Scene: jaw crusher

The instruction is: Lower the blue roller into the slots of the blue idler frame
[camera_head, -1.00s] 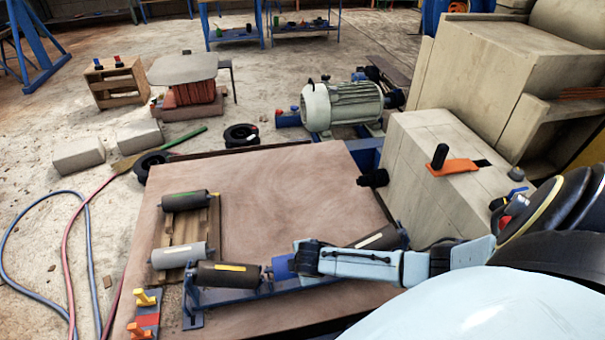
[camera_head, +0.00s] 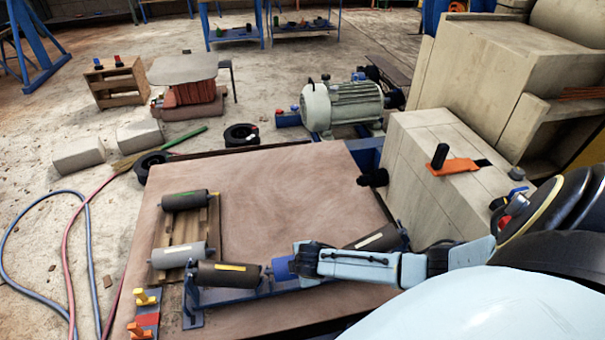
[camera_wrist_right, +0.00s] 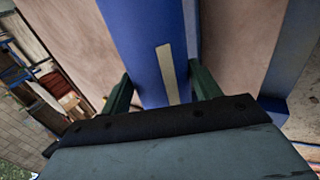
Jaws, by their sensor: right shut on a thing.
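The blue roller (camera_head: 282,267) shows partly beyond my right gripper (camera_head: 304,258), between the two dark rollers of the blue idler frame (camera_head: 191,305). My gripper hides its right part. In the right wrist view the roller (camera_wrist_right: 143,30), with a pale stripe, runs between the two green fingers of my gripper (camera_wrist_right: 163,88), which is shut on it. The roller's left end is close to the yellow-striped dark roller (camera_head: 228,274). I cannot tell whether its ends sit in the slots. My left gripper is not in view.
A dark roller (camera_head: 372,239) sits at the frame's right end. A wooden pallet (camera_head: 181,232) with a dark roller (camera_head: 184,200) and a grey roller (camera_head: 169,256) lies behind the frame. Yellow and orange clamps (camera_head: 145,298) stand at front left. The brown board (camera_head: 285,190) is clear in its middle.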

